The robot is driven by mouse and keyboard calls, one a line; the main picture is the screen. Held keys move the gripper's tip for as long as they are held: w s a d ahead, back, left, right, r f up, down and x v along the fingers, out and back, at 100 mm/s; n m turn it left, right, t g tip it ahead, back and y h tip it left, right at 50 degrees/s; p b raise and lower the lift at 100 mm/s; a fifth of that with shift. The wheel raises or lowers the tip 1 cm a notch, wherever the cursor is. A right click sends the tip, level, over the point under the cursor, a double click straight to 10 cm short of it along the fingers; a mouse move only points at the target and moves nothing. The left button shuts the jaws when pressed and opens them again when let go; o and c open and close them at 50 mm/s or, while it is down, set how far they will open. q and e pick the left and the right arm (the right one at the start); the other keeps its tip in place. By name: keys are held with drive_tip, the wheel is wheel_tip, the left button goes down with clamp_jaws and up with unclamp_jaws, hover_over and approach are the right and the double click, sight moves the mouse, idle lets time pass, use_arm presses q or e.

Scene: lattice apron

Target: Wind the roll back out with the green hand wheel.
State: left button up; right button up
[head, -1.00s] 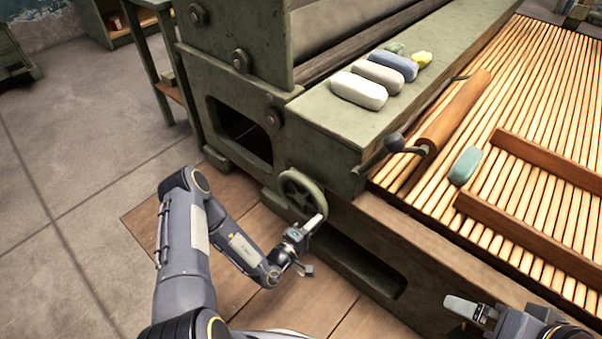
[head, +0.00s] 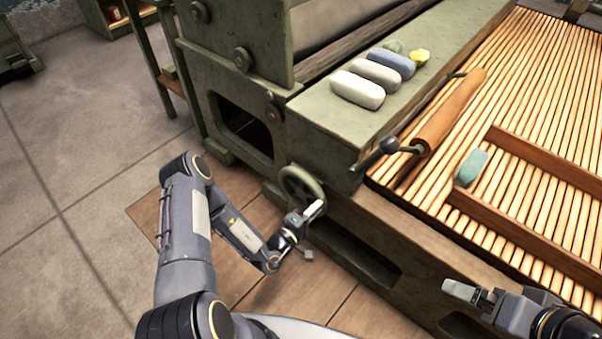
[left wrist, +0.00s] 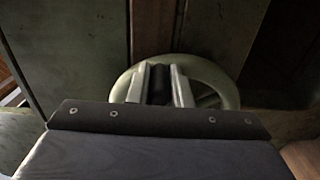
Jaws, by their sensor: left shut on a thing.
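The green hand wheel (head: 301,188) is on the side of the machine, below the shelf. My left gripper (head: 313,210) is at its lower right rim. In the left wrist view the fingers (left wrist: 159,88) close on the wheel's dark handle (left wrist: 159,82), in front of the rim (left wrist: 225,82). A teal roll (head: 470,167) lies on the slatted apron (head: 540,90), by the left ends of two wooden rails, with the wooden roller to its left. My right gripper (head: 467,294) is empty beside the machine at the lower right; its finger gap is unclear.
The shelf (head: 345,115) holds two whitish rolls (head: 358,90), a blue roll (head: 392,63) and small green and yellow pieces. A wooden roller (head: 448,112) with a dark crank lies across the apron. Wooden rails (head: 530,243) border the apron lane. Floor is clear at left.

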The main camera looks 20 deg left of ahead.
sight(312, 187)
use_arm(q)
drive_tip(key=r+p, duration=0.1)
drive_tip(key=a+r+p, duration=0.1)
drive_tip(key=r+p, duration=0.1)
drive_tip(key=shift+w+a+r, duration=0.1)
drive_tip(key=shift+w+a, duration=0.1)
drive_tip(key=shift+w, duration=0.1)
drive_tip(key=shift+a+r, duration=0.2)
drive_tip(key=shift+f, duration=0.15)
drive_tip(key=shift+w+a+r+p, duration=0.35)
drive_tip(key=shift+a+r+p, duration=0.35)
drive_tip(key=o, duration=0.4)
drive_tip(key=shift+w+a+r, duration=0.1)
drive_tip(key=shift+a, duration=0.2)
drive_tip(key=o, duration=0.4)
drive_tip(key=shift+o, duration=0.2)
